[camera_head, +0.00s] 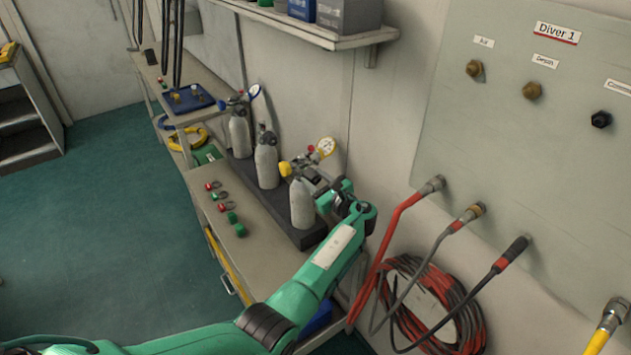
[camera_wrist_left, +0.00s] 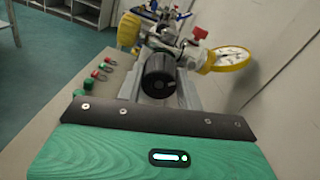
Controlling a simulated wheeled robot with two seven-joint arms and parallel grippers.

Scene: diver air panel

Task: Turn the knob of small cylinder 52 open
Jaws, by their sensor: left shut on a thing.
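Three small grey cylinders stand in a row on the bench: a far one (camera_head: 239,135), a middle one (camera_head: 266,163) and a near one (camera_head: 302,203). I cannot read their numbers. The near one's valve has a yellow knob (camera_head: 285,168), a red knob (camera_wrist_left: 200,33) and a yellow-rimmed gauge (camera_head: 326,147). Its black round knob (camera_wrist_left: 158,76) faces my left wrist camera. My left gripper (camera_head: 322,183) is at this valve, shut on what appears to be the black knob. My right gripper is out of view.
The cylinders stand on a dark base (camera_head: 240,172) against the wall. Red and green fittings (camera_head: 232,217) lie on the bench. A shelf (camera_head: 330,38) juts out above. Hoses (camera_head: 400,212) hang from the Diver 1 panel (camera_head: 560,130) at the right.

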